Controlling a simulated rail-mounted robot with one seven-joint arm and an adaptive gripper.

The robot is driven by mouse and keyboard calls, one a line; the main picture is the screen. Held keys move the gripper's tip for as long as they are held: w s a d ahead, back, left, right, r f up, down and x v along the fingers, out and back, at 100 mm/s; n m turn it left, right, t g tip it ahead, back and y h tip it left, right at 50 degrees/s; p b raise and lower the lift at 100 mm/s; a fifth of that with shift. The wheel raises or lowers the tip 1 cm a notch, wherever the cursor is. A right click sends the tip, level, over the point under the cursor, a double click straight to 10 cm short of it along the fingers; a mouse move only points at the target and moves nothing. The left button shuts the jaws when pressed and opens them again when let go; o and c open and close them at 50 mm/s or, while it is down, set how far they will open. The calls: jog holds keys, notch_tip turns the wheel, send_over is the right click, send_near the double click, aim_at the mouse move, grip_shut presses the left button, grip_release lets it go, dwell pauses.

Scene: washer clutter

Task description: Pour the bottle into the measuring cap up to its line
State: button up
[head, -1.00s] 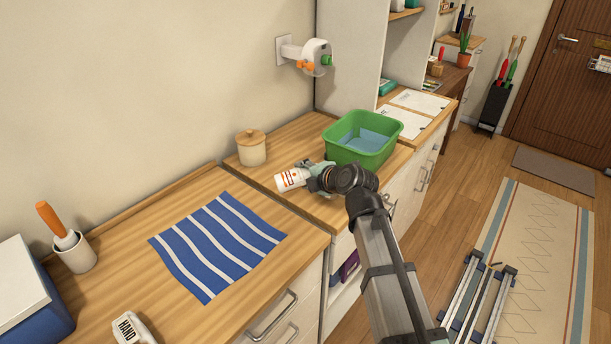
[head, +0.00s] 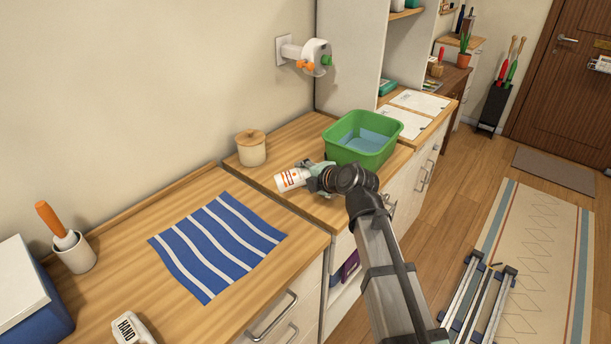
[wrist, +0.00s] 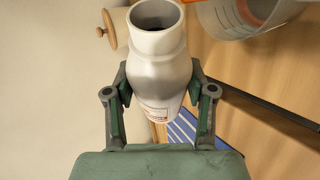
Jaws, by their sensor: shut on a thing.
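A white bottle with an orange-marked label (head: 291,180) is held in my gripper (head: 318,178), tilted far over above the right counter. In the wrist view my gripper (wrist: 160,98) is shut around the bottle (wrist: 158,65), one finger on each side. The bottle's open mouth faces the top of that view, and no stream shows from it. A translucent cup-like vessel with orange at its edge (wrist: 243,18), apparently the measuring cap, is cut off at the upper right, apart from the bottle. I cannot make it out in the head view, nor its liquid level.
A lidded canister (head: 251,150) stands behind the bottle near the wall. A green basin (head: 363,153) is close on the right. A blue striped cloth (head: 218,246) lies on the left counter, with bare wood around it. A wall fixture (head: 317,58) sticks out above.

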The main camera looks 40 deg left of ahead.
dwell(0.4)
jog(key=shift+f+n+t+h+b, duration=0.1)
jog(key=shift+n+t+h+b, duration=0.2)
jog(key=shift+n+t+h, duration=0.25)
